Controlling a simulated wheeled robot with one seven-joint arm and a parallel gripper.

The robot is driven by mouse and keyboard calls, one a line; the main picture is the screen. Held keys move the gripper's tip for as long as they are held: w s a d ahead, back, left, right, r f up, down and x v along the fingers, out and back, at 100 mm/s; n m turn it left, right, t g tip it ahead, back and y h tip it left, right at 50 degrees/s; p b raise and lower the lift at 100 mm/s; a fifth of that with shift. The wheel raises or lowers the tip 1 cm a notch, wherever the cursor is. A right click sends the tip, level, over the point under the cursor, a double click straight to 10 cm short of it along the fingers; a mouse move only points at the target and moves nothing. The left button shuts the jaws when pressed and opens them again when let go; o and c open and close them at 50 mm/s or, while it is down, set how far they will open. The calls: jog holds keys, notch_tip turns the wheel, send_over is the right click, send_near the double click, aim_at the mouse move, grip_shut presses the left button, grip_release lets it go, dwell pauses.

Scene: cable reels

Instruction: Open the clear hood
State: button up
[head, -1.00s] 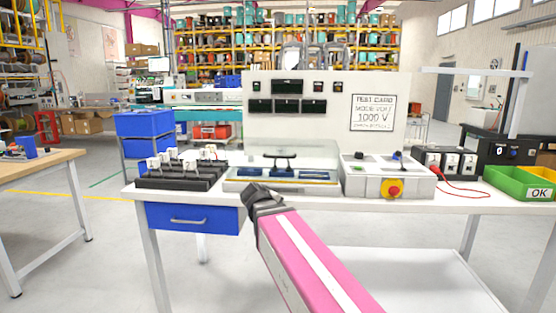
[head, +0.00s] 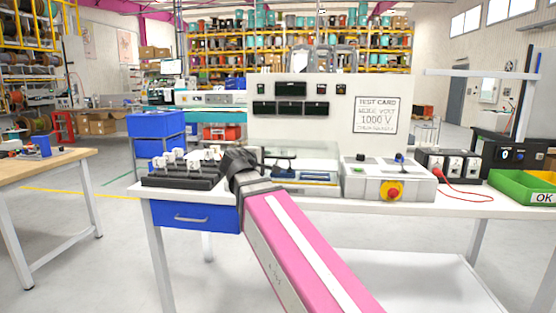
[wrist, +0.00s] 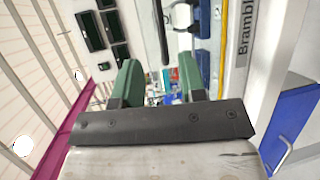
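The clear hood (head: 318,150) sits low over the test fixture on the white bench, in front of the white test panel. It appears closed. Its black bar handle (head: 282,158) shows at the front, partly behind my gripper. My gripper (head: 240,160) is at the hood's front left corner, and its fingertips are hidden in the head view. In the wrist view my gripper (wrist: 160,78) has its two green fingers apart with nothing between them. The black handle (wrist: 162,32) lies beyond the fingers, apart from them.
A black rack of white connectors (head: 180,178) stands left of the hood. A grey control box with a red stop button (head: 392,192) stands to the right. A green bin (head: 522,184) is farther right. The blue drawer (head: 195,216) is below the bench top.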

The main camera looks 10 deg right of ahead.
aim_at(279, 158)
jog(key=x, duration=0.9)
jog(key=shift+w+d, duration=0.1)
grip_shut()
